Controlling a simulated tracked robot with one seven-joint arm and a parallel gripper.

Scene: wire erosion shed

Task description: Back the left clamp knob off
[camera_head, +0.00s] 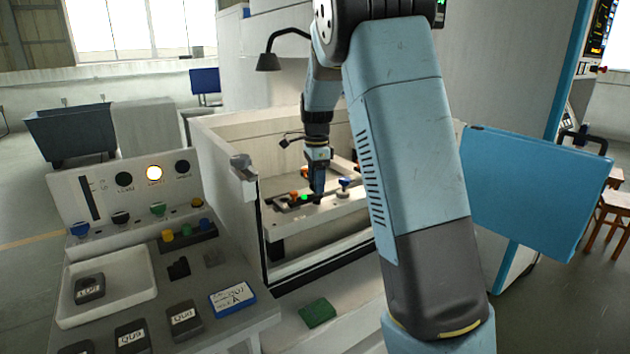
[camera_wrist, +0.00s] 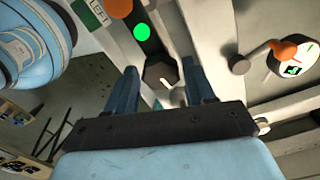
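The left clamp knob (camera_wrist: 160,75) is a dark, six-sided knob with a pale mark on its face. It sits on a dark bar by a green plate reading "LEFT" (camera_wrist: 97,11) in the wrist view. My gripper (camera_wrist: 160,78) is open, with one blue finger on each side of the knob and a narrow gap showing at each side. I cannot tell how deep the fingertips reach. In the head view my gripper (camera_head: 318,191) points down inside the machine tank, and its fingers hide the knob.
A lit green spot (camera_wrist: 142,32) and an orange spot (camera_wrist: 120,8) lie beside the knob. An orange-tipped lever (camera_wrist: 283,48) on a round dial stands to the right. The tank's pale wall (camera_head: 225,150) rises left of my arm. A control console (camera_head: 130,260) stands outside.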

